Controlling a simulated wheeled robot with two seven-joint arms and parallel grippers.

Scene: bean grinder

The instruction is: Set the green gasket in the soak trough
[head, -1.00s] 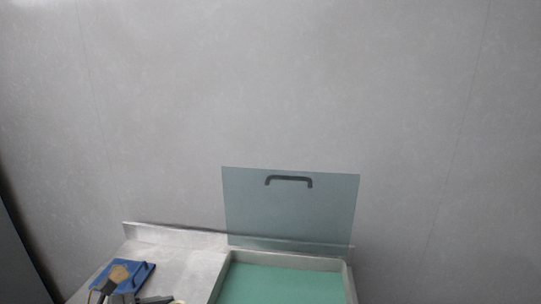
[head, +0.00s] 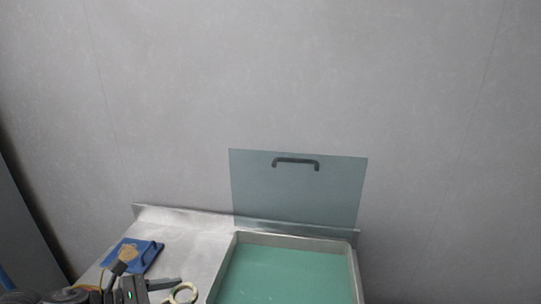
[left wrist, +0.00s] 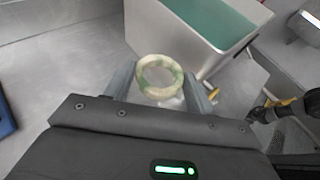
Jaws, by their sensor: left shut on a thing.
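My left gripper (head: 172,290) is shut on a pale cream ring with green patches, the gasket (head: 193,293). In the left wrist view the gasket (left wrist: 142,85) sits between the two fingertips (left wrist: 160,92), its hole facing the camera. The soak trough (head: 232,250) is a grey-walled rectangular basin holding green liquid (head: 285,272). The gasket is left of the trough's near left part in the head view, outside its wall. The trough (left wrist: 180,50) also shows beyond the gasket in the left wrist view. My right gripper cannot be made out.
A see-through lid (head: 298,195) with a dark handle stands upright behind the trough. A blue board (head: 148,252) with a tan patch and handle lies on the metal counter (head: 195,240) at left. A dark part with yellow (left wrist: 280,108) shows at right in the left wrist view.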

